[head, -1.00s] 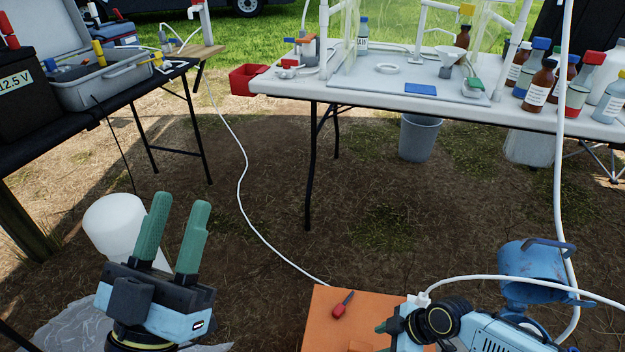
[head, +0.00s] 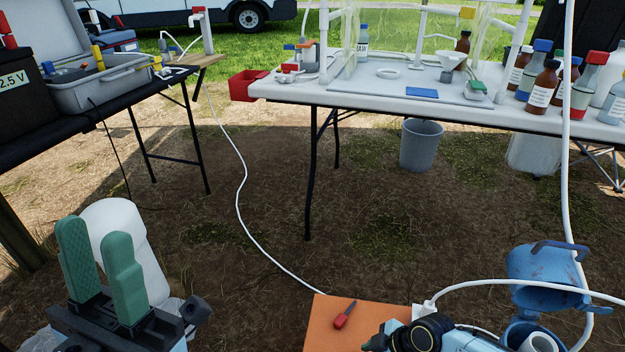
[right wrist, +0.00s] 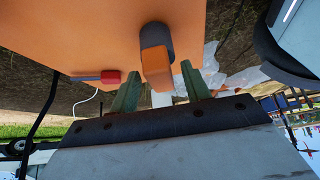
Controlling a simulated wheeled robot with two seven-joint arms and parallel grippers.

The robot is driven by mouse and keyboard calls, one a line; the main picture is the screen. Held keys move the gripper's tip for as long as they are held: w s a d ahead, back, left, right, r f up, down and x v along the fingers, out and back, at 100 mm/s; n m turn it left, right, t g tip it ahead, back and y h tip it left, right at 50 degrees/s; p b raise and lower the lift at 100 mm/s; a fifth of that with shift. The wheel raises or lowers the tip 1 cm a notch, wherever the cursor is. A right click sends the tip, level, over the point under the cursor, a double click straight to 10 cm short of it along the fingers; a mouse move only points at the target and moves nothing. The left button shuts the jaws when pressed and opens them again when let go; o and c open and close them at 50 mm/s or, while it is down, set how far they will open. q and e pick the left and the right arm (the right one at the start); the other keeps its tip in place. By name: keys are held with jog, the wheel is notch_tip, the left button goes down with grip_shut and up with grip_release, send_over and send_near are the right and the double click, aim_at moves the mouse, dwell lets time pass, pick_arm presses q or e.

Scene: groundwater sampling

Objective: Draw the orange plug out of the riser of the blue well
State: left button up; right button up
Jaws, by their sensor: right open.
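The blue well (head: 545,275) stands at the lower right of the head view with its lid up. A pale pipe end (head: 541,343), apparently its riser, shows inside and looks open at the top. An orange plug with a dark grey ring (right wrist: 155,62) shows in the right wrist view against the orange board (right wrist: 105,35). My right gripper (right wrist: 160,76) is open, its green fingers on either side of the plug's lower part; I cannot tell if they touch it. In the head view its fingers are out of sight. My left gripper (head: 98,238) is open and empty at the lower left.
A red-handled tool (head: 344,315) lies on the orange board. A white hose (head: 240,195) crosses the ground, and another hose (head: 500,281) runs past the well. A white table (head: 310,92) with bottles stands behind, a grey bucket (head: 421,146) below it.

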jog(key=shift+c, duration=0.5)
jog(key=c, duration=0.9)
jog(key=shift+o, duration=0.2)
jog(key=shift+r+p, duration=2.25)
jog(key=shift+r, duration=0.25)
